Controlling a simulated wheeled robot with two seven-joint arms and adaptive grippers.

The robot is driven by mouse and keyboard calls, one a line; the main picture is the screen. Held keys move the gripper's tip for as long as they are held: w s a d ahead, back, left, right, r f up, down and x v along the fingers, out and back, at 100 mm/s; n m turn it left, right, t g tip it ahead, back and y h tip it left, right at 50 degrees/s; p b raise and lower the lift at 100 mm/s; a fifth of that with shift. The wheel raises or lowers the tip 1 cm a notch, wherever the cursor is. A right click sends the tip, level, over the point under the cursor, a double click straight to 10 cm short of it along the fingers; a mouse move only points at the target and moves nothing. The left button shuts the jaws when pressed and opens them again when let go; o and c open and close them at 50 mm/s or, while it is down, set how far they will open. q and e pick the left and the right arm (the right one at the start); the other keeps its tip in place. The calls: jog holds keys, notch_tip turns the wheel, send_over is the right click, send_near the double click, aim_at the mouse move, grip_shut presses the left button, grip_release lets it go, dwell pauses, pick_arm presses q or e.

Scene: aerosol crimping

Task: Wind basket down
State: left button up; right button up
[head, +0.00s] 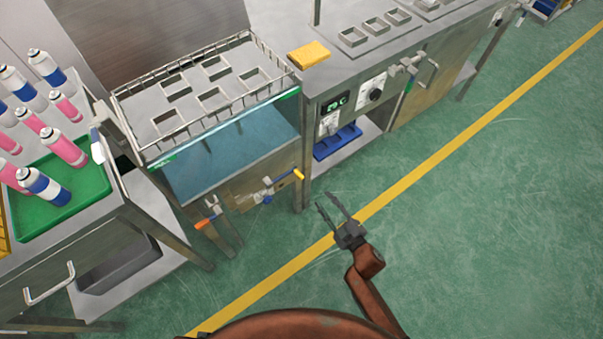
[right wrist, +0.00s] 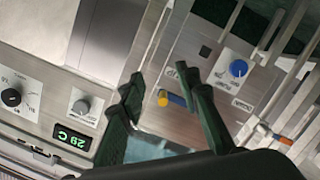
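The basket (head: 205,92) is a metal tray with square cut-outs and a wire rail, at the top of the water bath (head: 235,150). On the bath's front is a crank with a yellow grip (head: 284,180); a yellow grip also shows between my fingers in the right wrist view (right wrist: 163,97), some way beyond them. My right gripper (head: 325,200) is open and empty, in front of the bath and to the right of the crank, apart from it. Its two dark fingers also show in the right wrist view (right wrist: 158,72). My left gripper is not in view.
An orange-handled lever (head: 204,222) is at the bath's lower left. A green tray (head: 88,197) with several spray cans stands on the left table. A yellow sponge-like block (head: 308,55) lies on the right cabinet, which has a display (right wrist: 74,140) and knobs. The green floor at right is clear.

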aim_at(302, 179)
jog(key=w+a+r+y+b, duration=0.1)
jog(key=w+a, duration=0.1)
jog(key=w+a+r+n+b, duration=0.1)
jog(key=w+a+r+b, duration=0.1)
jog(key=a, duration=0.1)
jog(key=w+a+r+n+y+b, duration=0.1)
jog(key=w+a+r, duration=0.1)
jog(key=a, duration=0.1)
jog(key=shift+w+a+r+t+y, duration=0.25)
jog(key=shift+w+t+y, duration=0.05)
jog(key=shift+w, duration=0.1)
jog(key=shift+w+a+r, duration=0.1)
jog(key=shift+w+a, duration=0.15)
jog(key=shift+w, duration=0.05)
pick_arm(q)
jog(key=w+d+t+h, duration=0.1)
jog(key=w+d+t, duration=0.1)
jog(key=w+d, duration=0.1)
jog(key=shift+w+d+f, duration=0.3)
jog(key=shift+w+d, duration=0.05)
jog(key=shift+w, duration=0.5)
pick_arm(e)
jog(key=shift+c, duration=0.2)
grip_shut()
